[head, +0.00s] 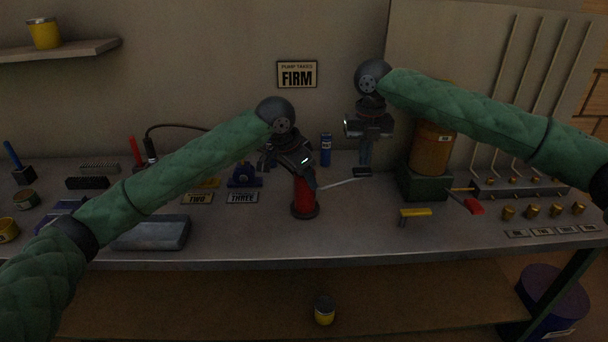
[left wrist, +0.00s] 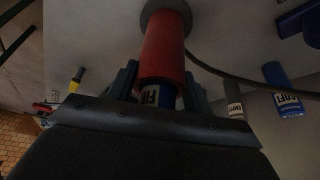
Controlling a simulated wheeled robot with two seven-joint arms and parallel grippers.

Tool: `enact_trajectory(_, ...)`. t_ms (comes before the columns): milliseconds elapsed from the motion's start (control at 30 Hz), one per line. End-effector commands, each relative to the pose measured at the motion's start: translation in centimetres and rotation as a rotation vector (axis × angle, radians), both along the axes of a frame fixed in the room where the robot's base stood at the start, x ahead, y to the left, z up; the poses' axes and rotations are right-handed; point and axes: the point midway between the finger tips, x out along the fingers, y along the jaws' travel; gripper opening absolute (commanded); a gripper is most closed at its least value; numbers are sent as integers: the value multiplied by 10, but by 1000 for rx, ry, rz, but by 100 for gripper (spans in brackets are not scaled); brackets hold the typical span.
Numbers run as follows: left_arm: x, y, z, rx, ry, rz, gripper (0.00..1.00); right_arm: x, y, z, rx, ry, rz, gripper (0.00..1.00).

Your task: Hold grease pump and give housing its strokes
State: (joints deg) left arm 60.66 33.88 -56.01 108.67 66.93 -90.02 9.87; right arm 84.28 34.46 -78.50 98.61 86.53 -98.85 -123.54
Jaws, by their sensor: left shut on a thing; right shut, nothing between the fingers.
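The grease pump (head: 304,198) is a red cylinder standing upright on a dark round base on the bench. My left gripper (head: 301,177) is shut on its upper part. In the left wrist view the pump's red body (left wrist: 163,48) runs between the fingers, with a blue part bearing a partly hidden label near them. A pale lever (head: 343,183) sticks out from the pump to the right. My right gripper (head: 363,172) is shut and empty at the lever's far end; I cannot tell whether it touches it. A blue housing (head: 243,176) sits left of the pump behind a plate reading THREE.
A wall sign (head: 297,74) reads "PUMP TAKES FIRM". A blue cartridge (head: 326,149) stands behind the pump. A dark hose (head: 178,126) arcs at the back left. An orange drum (head: 431,148) on a green block, a yellow-handled tool (head: 415,212) and brass fittings are at right. A grey tray (head: 152,232) lies front left.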

Motion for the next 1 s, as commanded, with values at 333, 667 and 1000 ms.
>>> enact_trajectory(333, 0, 0, 1, 1, -1, 0, 7, 0, 0, 7, 0, -1, 0, 0)
enact_trajectory(667, 0, 0, 0, 1, -1, 0, 7, 0, 0, 33, 1, -1, 0, 0)
enact_trajectory(1000, 0, 0, 0, 1, -1, 0, 7, 0, 0, 50, 0, 0, 0, 0)
